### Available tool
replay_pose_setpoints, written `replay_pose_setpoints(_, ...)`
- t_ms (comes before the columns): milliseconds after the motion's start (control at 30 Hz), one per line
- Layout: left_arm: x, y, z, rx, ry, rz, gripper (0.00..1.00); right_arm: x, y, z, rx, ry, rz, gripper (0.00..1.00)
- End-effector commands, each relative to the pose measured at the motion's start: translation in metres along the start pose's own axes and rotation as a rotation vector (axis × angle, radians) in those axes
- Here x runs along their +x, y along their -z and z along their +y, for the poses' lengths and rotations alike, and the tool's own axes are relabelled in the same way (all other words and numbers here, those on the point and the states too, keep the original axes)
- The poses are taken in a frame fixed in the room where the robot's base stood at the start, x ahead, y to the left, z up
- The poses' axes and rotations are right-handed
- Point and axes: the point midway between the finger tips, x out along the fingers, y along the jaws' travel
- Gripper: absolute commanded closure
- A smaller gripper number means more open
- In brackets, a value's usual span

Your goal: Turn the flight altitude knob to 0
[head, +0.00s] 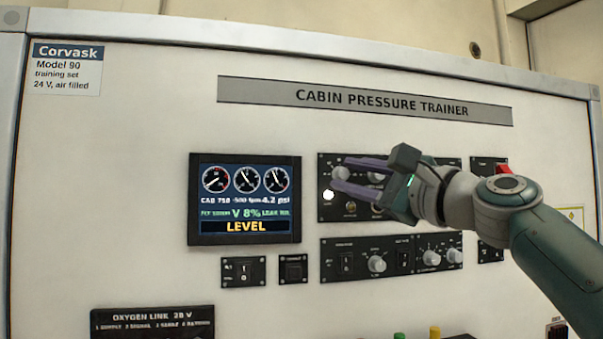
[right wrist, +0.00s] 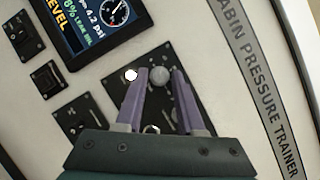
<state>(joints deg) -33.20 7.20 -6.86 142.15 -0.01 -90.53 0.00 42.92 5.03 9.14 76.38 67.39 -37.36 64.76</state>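A round grey knob (head: 341,173) sits at the upper left of the black upper control panel (head: 327,212). I take it for the flight altitude knob, but its label and pointer setting are too small to read. My right gripper (head: 340,174) reaches in from the right with its purple fingers apart. In the right wrist view the same knob (right wrist: 160,77) shows between the two fingertips (right wrist: 160,73), with a narrow gap on each side. I cannot tell how far the tips are from the panel. My left gripper is not in view.
A display (head: 245,199) left of the panel shows three dials and "LEVEL". A lit white lamp (head: 328,195) is just below the knob. A lower panel (head: 391,253) carries more knobs and switches. A red switch guard (head: 503,169) is near my right wrist.

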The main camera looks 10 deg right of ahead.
Motion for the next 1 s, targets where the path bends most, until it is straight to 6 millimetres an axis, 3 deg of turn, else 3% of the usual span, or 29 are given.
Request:
replay_pose_setpoints(167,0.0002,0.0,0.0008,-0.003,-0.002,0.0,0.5,0.0,-0.0001,0.0002,0.0,0.0,0.0,0.63)
replay_pose_setpoints(500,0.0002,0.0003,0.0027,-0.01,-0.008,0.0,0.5,-0.0003,0.0,0.0004,0.0,-0.001,0.0,1.0)
replay_pose_setpoints(1000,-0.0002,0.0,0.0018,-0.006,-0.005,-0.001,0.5,-0.0004,0.0001,-0.0001,-0.02,-0.011,0.001,1.0)
